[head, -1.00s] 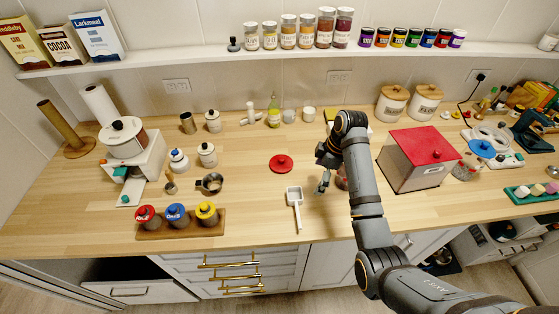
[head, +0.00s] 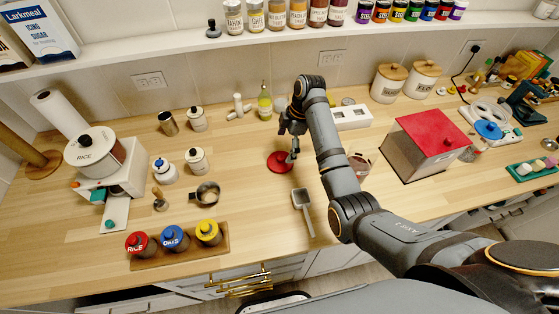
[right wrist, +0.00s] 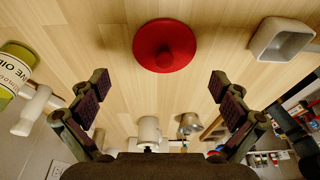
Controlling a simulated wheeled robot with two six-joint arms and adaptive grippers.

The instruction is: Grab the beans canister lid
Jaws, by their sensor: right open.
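A round red lid with a central knob (head: 280,162) lies flat on the wooden counter; I take it as the beans canister lid, though no label on it is readable. It also shows whole at the top of the right wrist view (right wrist: 165,45). My right gripper (head: 289,146) is just above and beside the lid, fingers pointing down. In the right wrist view its two fingers (right wrist: 160,85) are spread wide with nothing between them, and the lid is beyond the fingertips. An open jar with dark contents (head: 358,166) stands behind my right forearm, partly hidden. My left gripper is out of view.
A grey scoop (head: 302,206) lies in front of the lid. A red-topped box (head: 425,145) is to the right.

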